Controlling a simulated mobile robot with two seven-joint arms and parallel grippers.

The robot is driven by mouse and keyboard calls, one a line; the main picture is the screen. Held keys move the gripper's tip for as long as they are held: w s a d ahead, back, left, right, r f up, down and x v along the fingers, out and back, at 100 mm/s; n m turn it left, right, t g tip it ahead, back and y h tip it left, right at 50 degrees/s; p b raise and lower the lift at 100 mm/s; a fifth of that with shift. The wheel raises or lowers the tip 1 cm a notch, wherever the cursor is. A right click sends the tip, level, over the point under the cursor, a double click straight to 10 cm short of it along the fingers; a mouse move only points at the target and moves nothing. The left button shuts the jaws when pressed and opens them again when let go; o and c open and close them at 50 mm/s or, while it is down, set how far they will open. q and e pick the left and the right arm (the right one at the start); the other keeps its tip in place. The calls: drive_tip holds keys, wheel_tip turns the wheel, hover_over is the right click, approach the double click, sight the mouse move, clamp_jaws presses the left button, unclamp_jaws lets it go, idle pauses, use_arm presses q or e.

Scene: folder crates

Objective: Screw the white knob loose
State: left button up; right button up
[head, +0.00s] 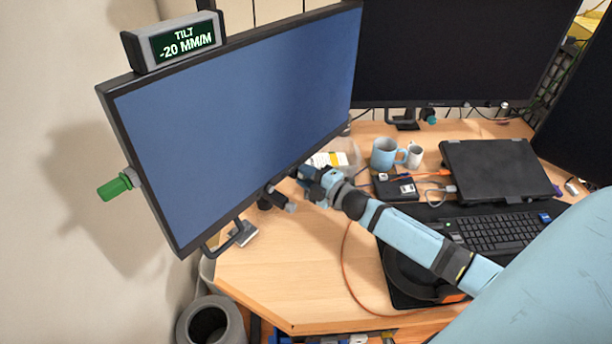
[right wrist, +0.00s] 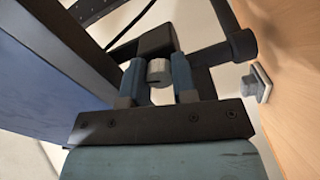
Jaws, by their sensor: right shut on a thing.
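The white knob (right wrist: 159,73) shows in the right wrist view, set against a dark block on the monitor's mount. My right gripper (right wrist: 158,66) has one blue finger on each side of it and is shut on it. In the head view my right gripper (head: 296,190) is at the lower right edge of the tilted monitor (head: 235,110), and the knob cannot be made out there. A display (head: 180,43) on top of the monitor reads TILT -20 MM/M. My left gripper is not in view.
A green knob (head: 115,187) sticks out from the monitor's left side. A blue mug (head: 386,153), a white cup (head: 414,156), a black box (head: 396,188), a laptop (head: 495,168) and a keyboard (head: 498,233) are to the right. The front left of the desk (head: 290,270) is mostly clear.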

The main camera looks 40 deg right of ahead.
drive_tip(key=shift+n, duration=1.4)
drive_tip(key=o, duration=0.9)
drive_tip(key=shift+s, duration=0.15)
drive_tip(key=b+v, duration=0.1)
drive_tip(key=v, duration=1.2)
drive_tip(key=shift+s+d, duration=0.15)
drive_tip(key=shift+s, duration=0.1)
